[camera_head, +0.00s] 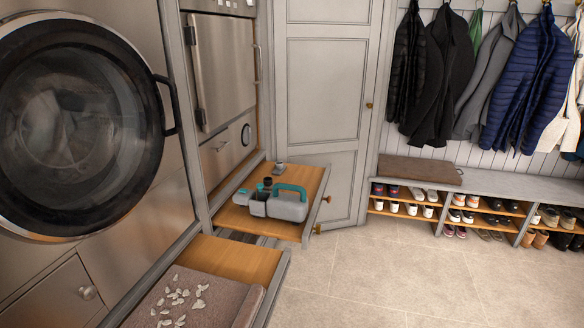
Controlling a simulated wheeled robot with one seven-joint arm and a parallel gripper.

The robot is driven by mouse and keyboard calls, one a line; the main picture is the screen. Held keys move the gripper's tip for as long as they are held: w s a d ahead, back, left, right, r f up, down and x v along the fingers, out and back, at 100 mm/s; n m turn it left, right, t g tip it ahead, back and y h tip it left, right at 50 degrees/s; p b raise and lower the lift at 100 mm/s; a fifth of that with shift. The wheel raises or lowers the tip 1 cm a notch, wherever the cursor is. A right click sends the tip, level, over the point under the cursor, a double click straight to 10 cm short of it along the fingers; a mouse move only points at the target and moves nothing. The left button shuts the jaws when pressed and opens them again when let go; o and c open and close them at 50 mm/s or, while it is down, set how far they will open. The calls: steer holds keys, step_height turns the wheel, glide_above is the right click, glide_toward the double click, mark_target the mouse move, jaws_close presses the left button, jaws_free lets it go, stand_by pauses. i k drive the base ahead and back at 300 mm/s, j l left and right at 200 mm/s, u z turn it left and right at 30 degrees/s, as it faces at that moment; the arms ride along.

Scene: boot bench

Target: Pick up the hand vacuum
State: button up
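The hand vacuum (287,206) is grey with a teal handle arched over its body. It lies on a pulled-out wooden shelf (252,227) low in the cabinet at the picture's middle. Its narrower grey end points left, and a teal part shows near that end. A small dark round item (267,182) stands right behind it; I cannot tell whether it is part of the vacuum. My gripper is not in view.
A small grey object (280,168) sits at the shelf's back. A nearer pulled-out shelf (247,262) holds a brown cushion (221,308) with pale scraps. A large washer door (75,125) fills the left. A shoe bench (500,184) stands right. The tiled floor (390,285) is clear.

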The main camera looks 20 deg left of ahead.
mark_target(280, 206)
steer(key=i+l+u, duration=0.1)
steer(key=i+u, duration=0.25)
steer(key=i, duration=0.15)
steer(key=i+l+u, duration=0.3)
steer(key=i, duration=0.15)
steer(key=i+l+u, duration=0.35)
steer(key=i+j, duration=0.05)
steer(key=i, duration=0.1)
